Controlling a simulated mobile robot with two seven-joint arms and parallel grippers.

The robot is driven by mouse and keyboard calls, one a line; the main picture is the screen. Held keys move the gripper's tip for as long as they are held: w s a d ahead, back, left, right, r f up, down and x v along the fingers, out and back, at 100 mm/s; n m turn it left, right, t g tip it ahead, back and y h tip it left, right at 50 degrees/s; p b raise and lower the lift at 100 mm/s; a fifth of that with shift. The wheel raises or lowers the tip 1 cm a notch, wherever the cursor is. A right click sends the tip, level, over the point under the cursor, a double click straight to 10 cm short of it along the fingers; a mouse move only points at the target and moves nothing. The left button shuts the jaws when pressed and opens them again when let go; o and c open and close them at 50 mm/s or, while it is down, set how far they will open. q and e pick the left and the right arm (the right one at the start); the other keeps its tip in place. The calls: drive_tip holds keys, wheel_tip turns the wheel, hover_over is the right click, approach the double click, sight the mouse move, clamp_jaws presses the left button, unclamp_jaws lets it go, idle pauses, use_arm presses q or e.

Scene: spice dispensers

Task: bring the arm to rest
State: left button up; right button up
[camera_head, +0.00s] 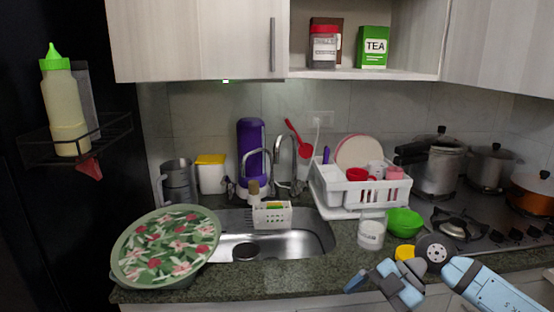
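My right arm (490,287) comes in from the lower right, light blue and grey. Its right gripper (366,284) is in front of the counter's front edge, to the right of the sink. The angle does not clearly show the gap between its fingers, and I see nothing in its grip. My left gripper and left arm are not in view.
The granite counter (255,283) runs behind the gripper. A labelled white jar (371,235), a green bowl (404,222) and a yellow round thing (404,252) are close to it. A floral tray (165,246) lies left of the sink (296,242). Pots stand right.

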drive_tip(key=s+a+t+y, duration=0.2)
drive_tip(key=s+a+y, duration=0.3)
drive_tip(key=a+y, duration=0.45)
drive_tip(key=s+d+f+m+t+h, duration=0.1)
drive_tip(key=d+f+m+t+h, duration=0.3)
drive_tip(key=m+t, duration=0.5)
drive_tip(key=s+d+f+m+t+h, duration=0.1)
drive_tip(key=d+f+m+t+h, duration=0.2)
drive_tip(key=f+m+t+h, duration=0.45)
drive_tip(key=s+d+f+m+g+h, duration=0.35)
drive_tip(key=s+f+m+g, duration=0.25)
drive_tip(key=s+f, duration=0.65)
use_arm(q)
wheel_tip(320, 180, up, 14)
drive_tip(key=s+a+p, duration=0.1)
drive_tip(key=p, duration=1.8)
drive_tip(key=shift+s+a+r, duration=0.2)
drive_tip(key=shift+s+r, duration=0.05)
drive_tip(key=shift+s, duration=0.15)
use_arm(e)
wheel_tip(320, 180, up, 14)
drive_tip(key=s, duration=0.1)
drive_tip(key=shift+d+r+n+h, duration=0.2)
drive_tip(key=shift+d+n+h, duration=0.1)
drive_tip(key=shift+n+h, duration=0.05)
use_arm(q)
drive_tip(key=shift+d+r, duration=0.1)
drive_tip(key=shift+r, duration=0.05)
use_arm(e)
drive_tip(key=shift+t, duration=0.25)
